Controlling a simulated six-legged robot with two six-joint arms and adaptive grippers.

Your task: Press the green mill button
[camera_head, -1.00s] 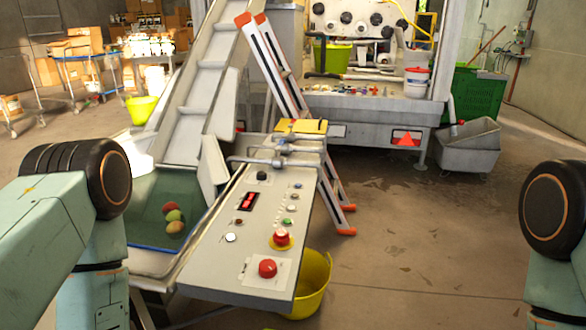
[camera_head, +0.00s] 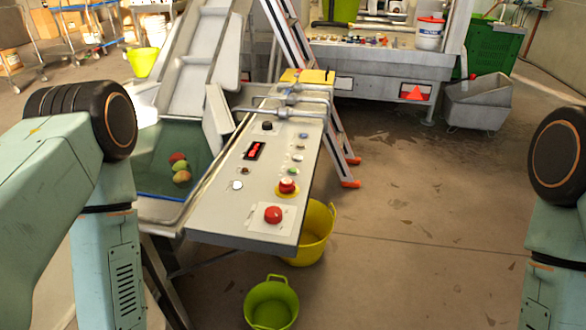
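The control panel (camera_head: 215,215) is a sloped light-grey board in the middle of the view. A small green button (camera_head: 292,171) sits on its right side, above the red emergency stop (camera_head: 287,186) on a yellow ring. A large red button (camera_head: 273,214) is near the panel's front edge. White buttons, a black knob (camera_head: 267,126) and a red-lit display (camera_head: 254,151) are also on it. Labels are too small to read. My left and right arms show at the two sides, both apart from the panel. Neither gripper is in view.
A conveyor (camera_head: 190,75) with fruit (camera_head: 181,177) in its hopper stands left of the panel. A ladder (camera_head: 300,75) leans behind it. A yellow bucket (camera_head: 318,240) and a green bucket (camera_head: 271,304) stand on the floor below. The floor at right is free.

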